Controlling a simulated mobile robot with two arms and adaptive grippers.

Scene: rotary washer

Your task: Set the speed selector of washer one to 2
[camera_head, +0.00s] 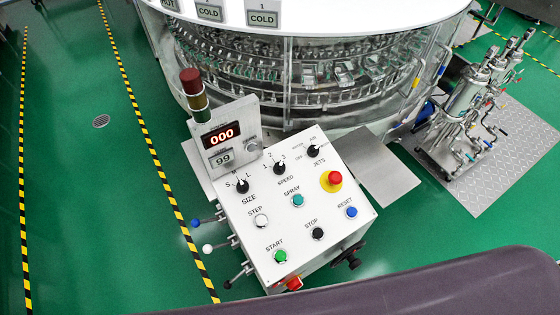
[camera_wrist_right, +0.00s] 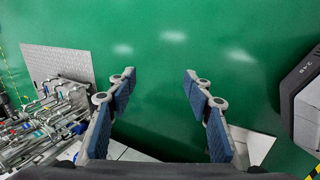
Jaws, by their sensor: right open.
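The white control panel (camera_head: 318,222) of the washer stands tilted in the head view, below the round machine. Its black speed selector (camera_head: 278,168) sits in the top row between the size knob (camera_head: 242,186) and the jets knob (camera_head: 313,151). The marks 1, 2 and 3 surround the speed selector; its pointer is too small to read surely. My right gripper (camera_wrist_right: 160,76) shows in the right wrist view, open and empty, its blue-padded fingers wide apart over green floor. The panel is not recognisable between them. My left gripper is not in view.
A red emergency button (camera_head: 335,178) on yellow, a green start button (camera_head: 280,256) and other buttons crowd the panel. A display box (camera_head: 225,137) with a red lamp stands behind its left side. Piping equipment (camera_head: 470,105) stands at right. Open green floor lies left.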

